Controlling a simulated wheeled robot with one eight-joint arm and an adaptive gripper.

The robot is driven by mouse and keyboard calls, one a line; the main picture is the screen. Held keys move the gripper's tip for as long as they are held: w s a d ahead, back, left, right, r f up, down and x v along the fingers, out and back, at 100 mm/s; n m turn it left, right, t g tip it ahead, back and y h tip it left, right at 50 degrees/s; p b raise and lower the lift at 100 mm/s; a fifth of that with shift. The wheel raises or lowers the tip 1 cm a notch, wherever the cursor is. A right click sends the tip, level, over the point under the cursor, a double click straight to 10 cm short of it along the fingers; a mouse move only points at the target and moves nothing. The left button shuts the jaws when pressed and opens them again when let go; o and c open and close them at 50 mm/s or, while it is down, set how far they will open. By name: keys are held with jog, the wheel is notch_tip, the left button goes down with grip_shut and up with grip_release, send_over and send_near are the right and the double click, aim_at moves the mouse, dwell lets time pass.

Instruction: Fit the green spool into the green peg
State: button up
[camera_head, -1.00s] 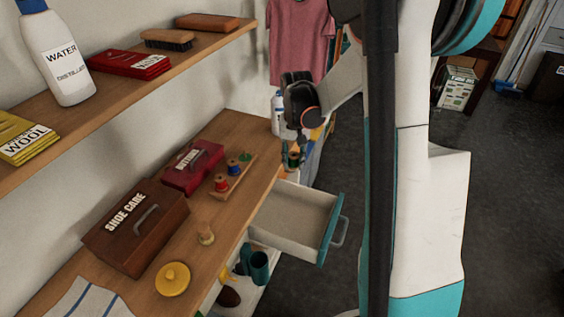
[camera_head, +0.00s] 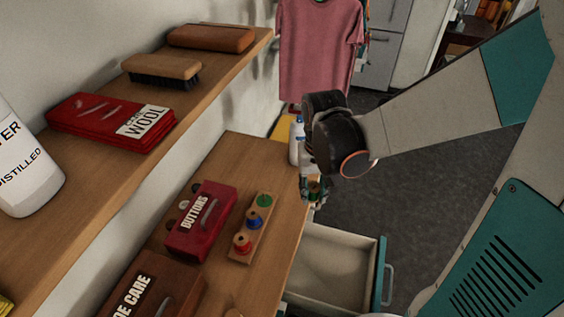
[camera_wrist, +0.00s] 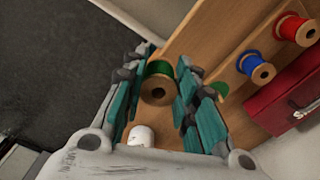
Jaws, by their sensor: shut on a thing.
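The green spool (camera_wrist: 160,68) with its tan end is between the fingers of my gripper (camera_wrist: 163,62), shut on it, in the wrist view. In the head view my gripper (camera_head: 313,188) hangs off the bench's right edge, and the spool there is small and mostly hidden. The wooden peg rack (camera_head: 245,252) lies on the bench, left of my gripper. It carries a red spool (camera_head: 241,243), a blue spool (camera_head: 254,217) and the green peg (camera_head: 264,200) at its far end. In the wrist view the green peg (camera_wrist: 220,89) is partly hidden by the right finger.
A red buttons box (camera_head: 200,222) stands left of the rack, and a brown shoe care box (camera_head: 150,290) is nearer. A white bottle (camera_head: 296,145) stands behind my gripper. An open drawer (camera_head: 335,265) juts out below. A shelf (camera_head: 150,125) overhangs the left side.

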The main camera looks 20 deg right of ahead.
jog(key=w+a+b, duration=0.1)
jog(key=w+a, duration=0.1)
jog(key=a, duration=0.2)
jog(key=w+a+f+b, duration=0.1)
jog(key=w+a, duration=0.2)
jog(key=a, duration=0.1)
jog(key=w+a+b, duration=0.1)
jog(key=w+a, duration=0.1)
jog(key=a, duration=0.1)
jog(key=shift+w+a+f, duration=0.25)
jog(key=shift+w+a, duration=0.1)
jog(key=shift+a, duration=0.05)
jog(key=shift+d+f+b, duration=0.1)
jog(key=shift+f+b, duration=0.95)
jog(key=shift+f, duration=1.7)
jog(key=shift+f, duration=0.2)
jog(key=o, duration=0.9)
jog(key=shift+c, duration=0.2)
jog(key=shift+r, duration=0.15)
notch_tip(320, 180, up, 12)
jog(key=p, duration=0.4)
